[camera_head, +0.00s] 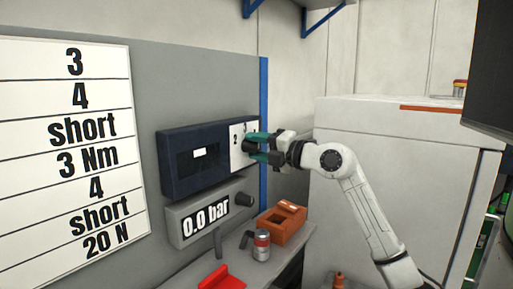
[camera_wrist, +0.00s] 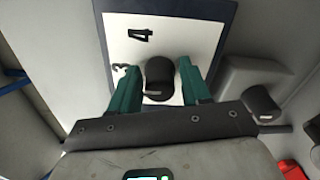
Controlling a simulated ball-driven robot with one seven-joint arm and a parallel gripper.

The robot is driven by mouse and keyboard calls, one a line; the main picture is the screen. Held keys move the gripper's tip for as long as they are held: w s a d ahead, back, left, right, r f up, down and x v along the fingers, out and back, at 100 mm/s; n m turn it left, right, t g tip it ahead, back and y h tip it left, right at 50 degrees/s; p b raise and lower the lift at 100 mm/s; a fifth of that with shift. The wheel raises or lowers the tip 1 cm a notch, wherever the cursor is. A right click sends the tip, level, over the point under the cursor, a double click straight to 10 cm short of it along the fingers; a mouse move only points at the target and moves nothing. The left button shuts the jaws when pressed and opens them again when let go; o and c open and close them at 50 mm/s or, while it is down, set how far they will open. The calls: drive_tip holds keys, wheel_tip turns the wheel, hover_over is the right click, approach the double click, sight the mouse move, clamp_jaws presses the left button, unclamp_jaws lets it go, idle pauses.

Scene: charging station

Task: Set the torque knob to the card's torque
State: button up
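The white card (camera_head: 66,160) at the left reads, top to bottom, 3, 4, short, 3 Nm, 4, short, 20 N. A black knob (camera_wrist: 160,75) sits on a white dial plate (camera_wrist: 185,30), whose visible digits are 3 and 4. A pale mark shows low on the knob, toward its left. The plate (camera_head: 236,150) is on the right end of a dark blue box (camera_head: 180,178). My gripper (camera_wrist: 157,80) is open, its teal fingers on either side of the knob with gaps visible. My gripper (camera_head: 259,147) hides most of the knob in the head view.
Below the box is a grey gauge reading 0.0 bar (camera_head: 205,217) with its own dark knob (camera_head: 244,199). An orange bin (camera_head: 283,223), a can (camera_head: 261,245) and a red part (camera_head: 221,279) are on the bench below. A white cabinet (camera_head: 385,135) stands right.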

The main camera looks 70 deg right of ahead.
drive_tip(key=shift+o, duration=1)
drive_tip(key=shift+a, duration=0.1)
drive_tip(key=b+v, duration=0.3)
drive_tip(key=v, duration=0.7)
drive_tip(key=shift+s+b, duration=0.35)
